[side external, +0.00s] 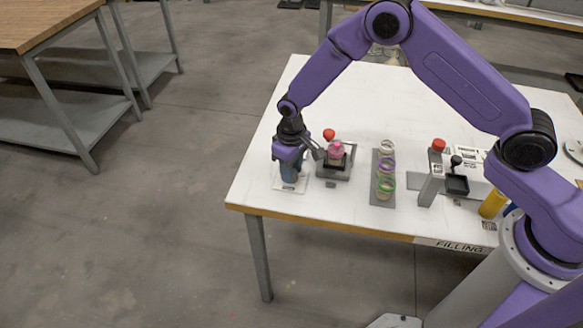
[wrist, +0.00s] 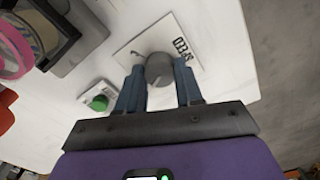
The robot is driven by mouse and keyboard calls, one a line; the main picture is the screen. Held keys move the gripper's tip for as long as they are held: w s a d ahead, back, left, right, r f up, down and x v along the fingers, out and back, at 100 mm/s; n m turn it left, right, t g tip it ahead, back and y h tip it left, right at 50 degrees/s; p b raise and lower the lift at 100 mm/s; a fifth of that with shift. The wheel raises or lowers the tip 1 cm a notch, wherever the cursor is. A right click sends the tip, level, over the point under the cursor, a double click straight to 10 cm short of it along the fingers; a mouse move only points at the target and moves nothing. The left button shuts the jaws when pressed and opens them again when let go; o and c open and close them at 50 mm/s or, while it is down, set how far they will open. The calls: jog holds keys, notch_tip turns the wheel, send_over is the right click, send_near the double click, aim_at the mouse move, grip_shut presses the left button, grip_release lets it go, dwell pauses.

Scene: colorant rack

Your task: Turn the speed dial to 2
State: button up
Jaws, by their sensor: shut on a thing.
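The speed dial is a grey round knob (wrist: 159,70) on a white plate (wrist: 133,48) marked "SPEED", seen in the wrist view. My gripper (wrist: 160,84) has its two blue fingers on either side of the knob and is shut on it. In the side external view my gripper (side external: 290,172) points down at the plate (side external: 291,187) near the table's left end, and it hides the knob there. The knob's pointer and most of the scale marks are too small or covered to read.
A green button (wrist: 98,103) sits close beside the dial plate. A dark stand with a pink-topped jar (side external: 336,150) is just right of my gripper. A rack (side external: 383,200) with several ringed jars and a dispenser (side external: 432,185) stand further right. The table's left edge is close.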

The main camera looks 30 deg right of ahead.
jog(key=m, duration=0.4)
jog(key=shift+m, duration=0.4)
dwell(0.4)
jog(key=o, duration=1)
jog(key=shift+o, duration=0.2)
jog(key=shift+r, duration=0.1)
notch_tip(320, 180, up, 17)
jog(key=shift+r, duration=0.15)
